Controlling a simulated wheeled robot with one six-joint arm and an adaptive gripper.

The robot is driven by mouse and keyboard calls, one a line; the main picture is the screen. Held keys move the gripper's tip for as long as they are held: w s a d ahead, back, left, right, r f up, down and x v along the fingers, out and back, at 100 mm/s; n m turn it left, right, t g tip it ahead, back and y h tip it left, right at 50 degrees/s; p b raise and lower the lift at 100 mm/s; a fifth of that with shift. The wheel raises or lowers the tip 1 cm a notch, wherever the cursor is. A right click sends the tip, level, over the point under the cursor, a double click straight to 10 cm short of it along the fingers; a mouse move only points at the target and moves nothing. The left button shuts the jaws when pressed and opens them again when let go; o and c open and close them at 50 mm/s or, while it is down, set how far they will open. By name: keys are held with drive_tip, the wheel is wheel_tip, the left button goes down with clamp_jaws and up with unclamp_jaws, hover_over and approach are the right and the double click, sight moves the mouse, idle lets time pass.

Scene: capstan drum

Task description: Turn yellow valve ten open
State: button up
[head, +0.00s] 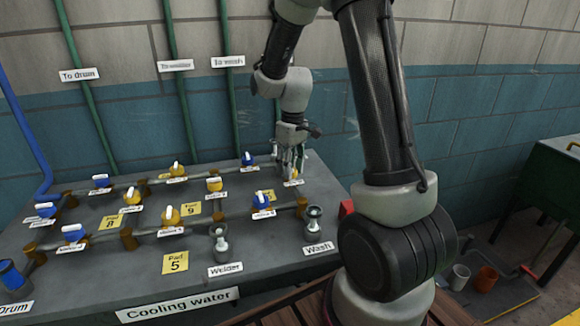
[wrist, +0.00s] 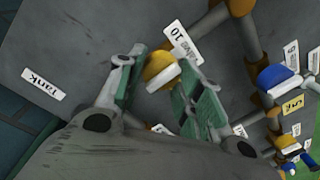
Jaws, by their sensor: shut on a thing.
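Yellow valve ten (wrist: 158,68) has a round yellow body and a white lever (wrist: 164,78), beside a white label reading 10 (wrist: 183,42). My gripper (wrist: 160,82) points down over it, with one green-padded finger on each side, and is shut on the valve. The exact contact of the pads is hard to see. In the head view my gripper (head: 291,164) is at the far right of the grey bench, and it mostly hides the valve.
A blue valve (head: 248,159) stands left of my gripper. Grey fittings labelled Welder (head: 219,243) and Wash (head: 314,223) stand at the front. Green pipes (head: 229,100) rise along the wall.

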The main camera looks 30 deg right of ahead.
drive_tip(key=o, duration=1)
drive_tip(key=shift+o, duration=0.2)
wheel_tip(320, 180, up, 12)
drive_tip(key=shift+w+d, duration=0.2)
drive_tip(key=shift+d, duration=0.2)
drive_tip(key=s+r+m+t, duration=0.2)
drive_tip(key=s+r, duration=0.1)
drive_tip(key=s, duration=0.8)
drive_tip(key=s+r+m+t, duration=0.2)
drive_tip(key=s+r, duration=0.1)
drive_tip(key=s, duration=0.9)
drive_tip(key=shift+s+r+m+t+h, duration=0.3)
drive_tip(key=shift+r+t+h, duration=0.05)
drive_tip(key=shift+t+h, duration=0.05)
